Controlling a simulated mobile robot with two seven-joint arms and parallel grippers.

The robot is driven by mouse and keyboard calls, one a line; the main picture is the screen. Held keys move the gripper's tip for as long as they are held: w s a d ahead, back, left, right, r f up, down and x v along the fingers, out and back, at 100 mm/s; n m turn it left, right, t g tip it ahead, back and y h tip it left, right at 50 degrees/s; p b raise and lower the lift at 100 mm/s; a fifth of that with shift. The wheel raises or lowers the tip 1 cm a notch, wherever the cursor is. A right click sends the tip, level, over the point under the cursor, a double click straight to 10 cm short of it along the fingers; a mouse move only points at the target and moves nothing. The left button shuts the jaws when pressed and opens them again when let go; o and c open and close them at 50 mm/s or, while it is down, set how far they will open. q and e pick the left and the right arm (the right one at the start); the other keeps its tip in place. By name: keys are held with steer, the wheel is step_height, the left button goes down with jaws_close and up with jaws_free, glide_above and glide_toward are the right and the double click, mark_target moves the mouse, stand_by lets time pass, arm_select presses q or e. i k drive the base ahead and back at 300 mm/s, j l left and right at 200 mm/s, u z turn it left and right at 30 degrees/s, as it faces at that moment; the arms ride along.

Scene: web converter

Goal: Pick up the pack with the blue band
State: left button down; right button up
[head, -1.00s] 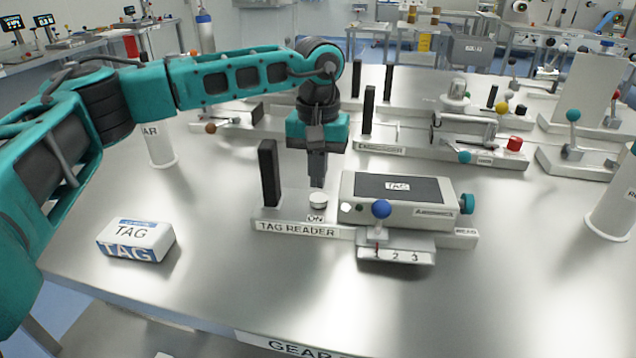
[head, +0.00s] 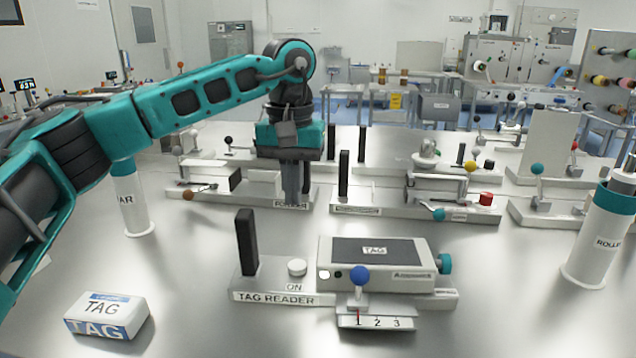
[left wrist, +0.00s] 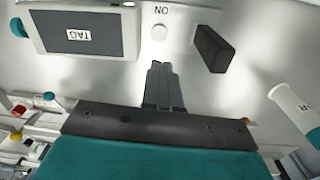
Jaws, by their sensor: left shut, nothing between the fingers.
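The white pack with the blue band (head: 108,309), lettered TAG, lies on the metal table at the lower left of the head view. My left gripper (head: 292,202) is shut and empty, pointing down, far to the right of and behind the pack. In the left wrist view its closed fingers (left wrist: 160,70) show near the tag reader's round white button (left wrist: 160,33), with nothing between them. The pack does not show in the left wrist view. My right gripper is in neither view.
The tag reader (head: 375,262) stands at the table's middle, with a black post (head: 247,242) and a blue-knobbed lever (head: 360,276). A white cylinder (head: 133,203) stands behind the pack, another (head: 601,235) at right. More devices line the back. Table around the pack is clear.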

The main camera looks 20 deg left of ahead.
mark_target(94, 313)
steer(key=k, duration=1)
